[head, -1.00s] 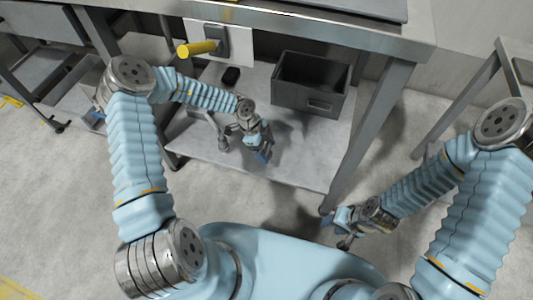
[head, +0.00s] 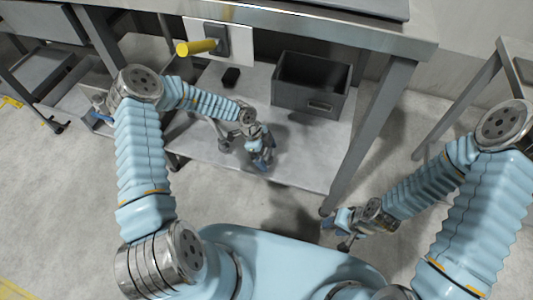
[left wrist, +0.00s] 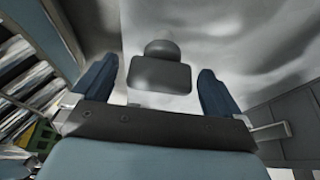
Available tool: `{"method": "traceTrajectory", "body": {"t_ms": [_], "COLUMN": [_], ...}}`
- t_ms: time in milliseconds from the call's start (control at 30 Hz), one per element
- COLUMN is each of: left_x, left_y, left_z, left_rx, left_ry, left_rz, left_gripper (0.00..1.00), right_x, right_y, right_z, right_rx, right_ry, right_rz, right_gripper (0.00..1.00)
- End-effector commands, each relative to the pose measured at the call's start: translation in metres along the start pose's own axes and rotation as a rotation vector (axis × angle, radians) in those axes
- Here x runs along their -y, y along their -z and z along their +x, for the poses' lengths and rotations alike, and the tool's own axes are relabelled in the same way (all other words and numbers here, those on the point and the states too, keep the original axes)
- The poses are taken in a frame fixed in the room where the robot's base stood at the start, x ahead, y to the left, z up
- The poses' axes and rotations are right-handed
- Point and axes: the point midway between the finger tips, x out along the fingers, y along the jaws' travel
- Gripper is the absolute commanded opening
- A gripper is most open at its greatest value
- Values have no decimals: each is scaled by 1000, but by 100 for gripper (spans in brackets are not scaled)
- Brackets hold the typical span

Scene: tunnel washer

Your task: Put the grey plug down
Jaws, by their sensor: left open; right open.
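My left gripper (head: 263,162) is open above the front part of the lower shelf (head: 305,172). In the left wrist view, its two blue fingers (left wrist: 162,88) stand wide apart. A dark grey block with a rounded knob, which looks like the grey plug (left wrist: 160,76), shows between the fingers, with a gap on each side. Its contact with the shelf cannot be made out. In the head view I cannot pick the plug out clearly at the gripper. My right gripper (head: 338,228) is open and empty, low in front of the shelf on the right.
A dark grey open bin (head: 318,103) stands on the shelf, behind and right of my left gripper. A small black object (head: 231,77) lies left of the bin. A yellow handle (head: 196,47) sticks out from a panel above. A table leg (head: 365,140) stands at right.

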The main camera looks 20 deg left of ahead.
Motion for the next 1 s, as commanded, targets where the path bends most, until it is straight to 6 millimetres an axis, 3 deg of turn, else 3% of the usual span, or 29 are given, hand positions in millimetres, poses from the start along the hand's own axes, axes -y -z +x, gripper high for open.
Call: {"method": "traceTrajectory", "body": {"t_ms": [167,400,600,767,1000], "left_x": [1,1,1,0,0], "left_y": [1,0,0,0,0], "left_z": [-19,-75,-110,-121,-121], "left_rx": [0,1,0,0,-1], "left_ry": [4,4,2,0,0], "left_rz": [-1,-2,-2,0,0], "left_gripper": [100,100,100,100,100], "right_x": [2,8,12,13,13], "right_y": [0,-2,-3,-4,-4], "right_z": [-3,-12,-16,-17,-17], "right_rx": [2,6,9,10,10], "right_ry": [1,5,8,9,9], "right_rz": [-1,-5,-8,-9,-9], "right_gripper": [43,43,43,43,43]}}
